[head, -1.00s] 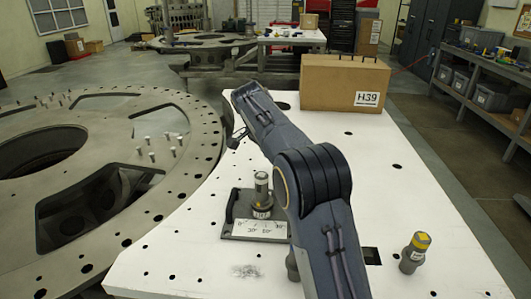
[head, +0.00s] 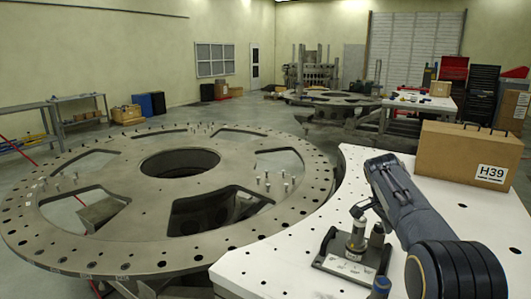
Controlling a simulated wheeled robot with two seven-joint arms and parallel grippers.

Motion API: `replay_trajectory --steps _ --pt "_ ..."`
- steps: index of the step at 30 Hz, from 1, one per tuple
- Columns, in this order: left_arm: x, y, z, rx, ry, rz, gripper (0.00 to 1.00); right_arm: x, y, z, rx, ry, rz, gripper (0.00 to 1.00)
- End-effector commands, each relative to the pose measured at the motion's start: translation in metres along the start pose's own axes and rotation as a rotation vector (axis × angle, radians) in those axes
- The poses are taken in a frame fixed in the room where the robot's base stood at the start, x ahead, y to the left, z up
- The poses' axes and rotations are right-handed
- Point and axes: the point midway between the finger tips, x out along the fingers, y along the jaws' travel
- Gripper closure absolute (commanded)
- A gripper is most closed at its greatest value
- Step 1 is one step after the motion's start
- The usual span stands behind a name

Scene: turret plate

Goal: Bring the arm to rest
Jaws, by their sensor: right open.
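My right arm comes in from the lower right of the head view, its forearm reaching away over the white table (head: 290,262). The right gripper (head: 361,209) shows small and dark below the forearm's far end. It is open, with nothing seen between its fingers. It appears above and beyond a dark fixture plate (head: 328,262) with a pale scale, on which a metal cylinder (head: 356,238) stands upright. A darker cylindrical piece (head: 376,238) shows beside it, partly against my arm. My left gripper is not in view.
A large ring-shaped turret plate (head: 110,225) with holes and several upright pins fills the left. A brown case (head: 450,152) marked H39 stands at the table's back right, beyond my forearm. The white table's left part is clear.

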Motion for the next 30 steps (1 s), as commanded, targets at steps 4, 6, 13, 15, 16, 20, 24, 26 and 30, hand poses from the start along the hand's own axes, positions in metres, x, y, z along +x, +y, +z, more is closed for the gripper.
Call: replay_trajectory --steps 4,6,13,15,16,20,24,26,30 --pt "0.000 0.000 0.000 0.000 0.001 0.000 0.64 0.000 0.011 -0.003 -0.020 -0.035 -0.012 0.44" --pt "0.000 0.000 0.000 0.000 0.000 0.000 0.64 0.001 0.018 -0.004 -0.036 -0.058 -0.019 0.44" --pt "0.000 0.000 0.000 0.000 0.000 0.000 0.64 0.001 0.045 -0.005 -0.105 -0.146 -0.065 0.44" --pt "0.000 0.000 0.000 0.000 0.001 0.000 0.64 0.000 0.058 -0.004 -0.136 -0.180 -0.088 0.44" --pt "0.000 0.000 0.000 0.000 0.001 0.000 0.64 -0.001 0.064 -0.003 -0.150 -0.196 -0.099 0.44" --pt "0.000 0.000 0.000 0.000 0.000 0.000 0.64 -0.005 0.092 0.005 -0.227 -0.266 -0.167 0.44" --pt "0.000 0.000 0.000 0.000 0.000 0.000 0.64 -0.015 0.134 0.024 -0.345 -0.343 -0.283 0.44" --pt "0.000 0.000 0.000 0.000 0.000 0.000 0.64 -0.021 0.157 0.038 -0.414 -0.370 -0.355 0.44" --pt "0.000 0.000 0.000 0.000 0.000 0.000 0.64 -0.038 0.217 0.086 -0.602 -0.386 -0.542 0.44"
